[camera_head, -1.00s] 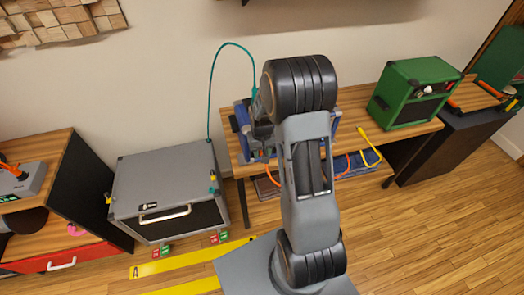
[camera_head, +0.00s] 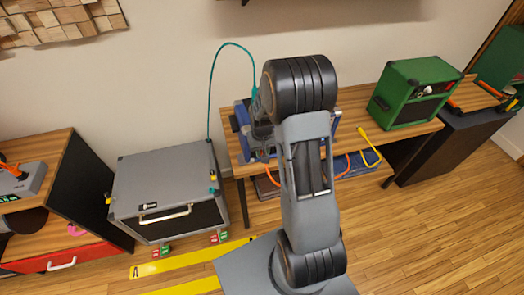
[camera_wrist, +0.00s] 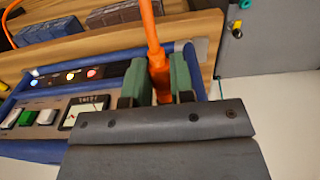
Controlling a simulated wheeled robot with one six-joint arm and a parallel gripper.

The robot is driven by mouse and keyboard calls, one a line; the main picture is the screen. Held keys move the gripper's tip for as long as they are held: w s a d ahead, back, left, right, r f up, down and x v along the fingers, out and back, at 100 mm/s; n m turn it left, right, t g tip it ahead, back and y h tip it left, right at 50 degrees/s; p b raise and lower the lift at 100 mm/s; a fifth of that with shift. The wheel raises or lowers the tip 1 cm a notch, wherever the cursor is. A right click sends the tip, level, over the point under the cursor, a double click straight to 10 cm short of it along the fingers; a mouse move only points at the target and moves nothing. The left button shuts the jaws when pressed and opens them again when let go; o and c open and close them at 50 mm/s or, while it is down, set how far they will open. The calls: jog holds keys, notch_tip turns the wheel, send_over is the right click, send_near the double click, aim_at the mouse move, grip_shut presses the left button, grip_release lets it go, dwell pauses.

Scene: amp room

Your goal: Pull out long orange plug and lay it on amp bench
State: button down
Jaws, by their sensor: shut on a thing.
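In the wrist view an orange plug (camera_wrist: 160,72) with a thick orange cable stands between the two green fingers of my gripper (camera_wrist: 159,84). The fingers are shut on it. The cable runs up out of the picture. The plug's lower end is hidden by my gripper, so I cannot tell if it sits in a socket. A blue-framed amp (camera_wrist: 85,150) lies below and left, and it also shows in the head view (camera_head: 243,118). The amp stands on the wooden bench (camera_head: 352,117). My arm hides most of my gripper in the head view.
A grey amp (camera_head: 165,178) stands left of the bench with a teal cable (camera_head: 211,85) rising from it. A green amp (camera_head: 410,90) stands on the bench's right end. A yellow cable (camera_head: 372,150) hangs at the front edge. Bare wood shows between the amps.

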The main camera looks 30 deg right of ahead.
jog(key=shift+s, duration=0.15)
jog(key=shift+s+a+f, duration=0.1)
jog(key=shift+s+a, duration=0.1)
jog(key=shift+s, duration=0.75)
jog(key=shift+s+a+f, duration=0.1)
jog(key=shift+s+a, duration=0.1)
jog(key=shift+s, duration=0.75)
